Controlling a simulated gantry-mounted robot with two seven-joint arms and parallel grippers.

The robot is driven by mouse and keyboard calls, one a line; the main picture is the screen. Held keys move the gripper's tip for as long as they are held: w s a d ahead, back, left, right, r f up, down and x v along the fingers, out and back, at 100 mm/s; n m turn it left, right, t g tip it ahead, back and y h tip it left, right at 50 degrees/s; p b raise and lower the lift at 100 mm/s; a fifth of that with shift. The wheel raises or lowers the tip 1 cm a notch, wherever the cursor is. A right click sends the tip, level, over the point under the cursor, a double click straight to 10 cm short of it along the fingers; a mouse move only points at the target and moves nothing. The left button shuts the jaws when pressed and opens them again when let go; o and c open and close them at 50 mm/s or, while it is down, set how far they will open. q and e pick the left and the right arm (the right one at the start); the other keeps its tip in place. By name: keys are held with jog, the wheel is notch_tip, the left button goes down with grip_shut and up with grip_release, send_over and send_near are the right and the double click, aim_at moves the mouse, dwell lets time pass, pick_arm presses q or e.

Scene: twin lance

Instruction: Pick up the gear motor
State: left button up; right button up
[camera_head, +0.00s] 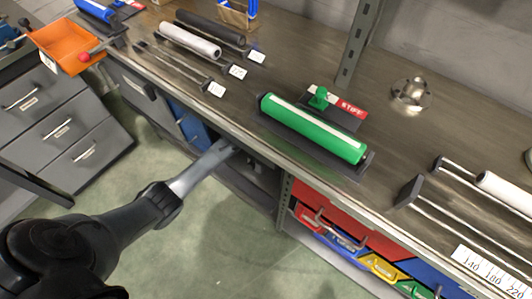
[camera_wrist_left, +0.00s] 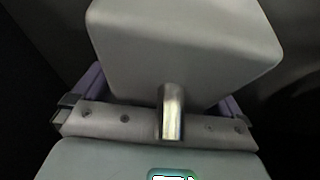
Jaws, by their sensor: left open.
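My left arm reaches from the lower left in the head view, and its gripper (camera_head: 229,147) is at the dark opening under the bench edge. Its fingertips are hard to make out there. In the left wrist view, a pale grey rounded block (camera_wrist_left: 185,45) with a short bright metal shaft (camera_wrist_left: 172,115) fills the top centre; it may be the gear motor, but I cannot tell for sure. The left gripper (camera_wrist_left: 163,95) is open, with dark purplish parts at both sides of the block. Contact cannot be judged. My right gripper is not in view.
A green roller (camera_head: 315,128) lies on the bench top (camera_head: 300,60). A metal flange (camera_head: 411,95) stands to its right, near an upright post (camera_head: 360,40). Red drawers (camera_head: 345,218) and coloured bins sit under the bench. Grey drawers (camera_head: 62,130) and an orange tray (camera_head: 68,45) are left.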

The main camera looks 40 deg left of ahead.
pick_arm(q)
grip_shut()
jog(key=shift+r, duration=0.2)
dwell(0.5)
